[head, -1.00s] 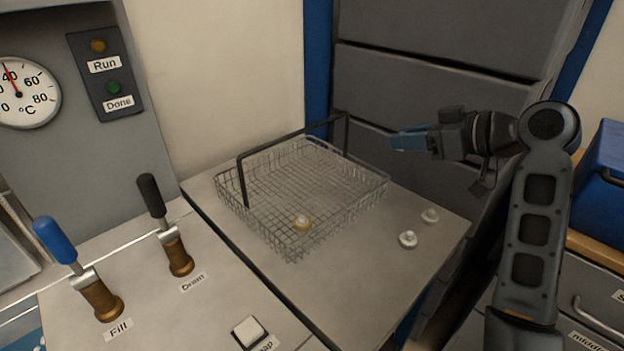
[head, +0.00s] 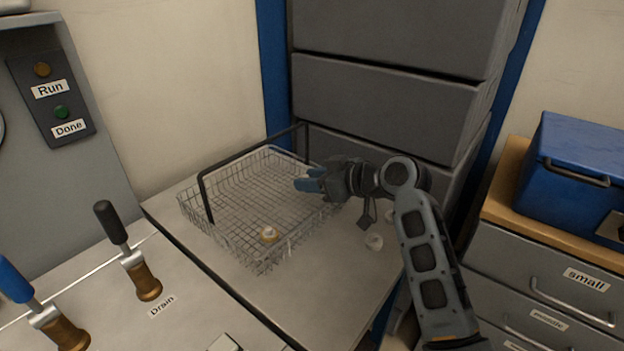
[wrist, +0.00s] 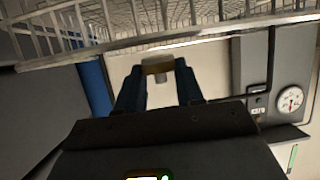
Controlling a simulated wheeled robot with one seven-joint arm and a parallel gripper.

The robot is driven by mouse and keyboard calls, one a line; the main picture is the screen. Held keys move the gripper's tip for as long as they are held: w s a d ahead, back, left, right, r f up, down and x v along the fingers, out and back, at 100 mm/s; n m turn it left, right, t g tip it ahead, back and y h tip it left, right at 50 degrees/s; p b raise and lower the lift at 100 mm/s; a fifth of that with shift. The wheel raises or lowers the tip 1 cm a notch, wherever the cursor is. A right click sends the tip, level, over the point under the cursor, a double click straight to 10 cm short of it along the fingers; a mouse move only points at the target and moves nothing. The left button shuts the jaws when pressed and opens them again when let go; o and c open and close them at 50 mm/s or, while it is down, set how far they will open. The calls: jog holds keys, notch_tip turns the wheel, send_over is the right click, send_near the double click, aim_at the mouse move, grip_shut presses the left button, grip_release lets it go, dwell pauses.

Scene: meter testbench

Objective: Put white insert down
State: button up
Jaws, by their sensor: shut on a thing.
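My gripper (head: 305,184) has blue fingers and is at the right side of the wire basket (head: 190,213), near its rim, in the head view. In the wrist view my gripper (wrist: 158,75) is shut on a small piece, the white insert (wrist: 158,77), which shows a brownish band and a paler knob between the fingertips. The held insert cannot be made out in the head view.
The basket has a dark raised handle (head: 204,195). Brass-based levers (head: 147,285) stand at the left. Grey drawers (head: 380,100) rise behind; a blue case (head: 575,150) sits at the right.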

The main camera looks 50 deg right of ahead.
jog(key=shift+f, duration=0.25)
jog(key=shift+f+b, duration=0.4)
jog(key=shift+f, duration=0.15)
jog(key=o, duration=1)
jog(key=shift+r, duration=0.3)
jog(key=v, duration=1.2)
jog(key=shift+r, duration=0.35)
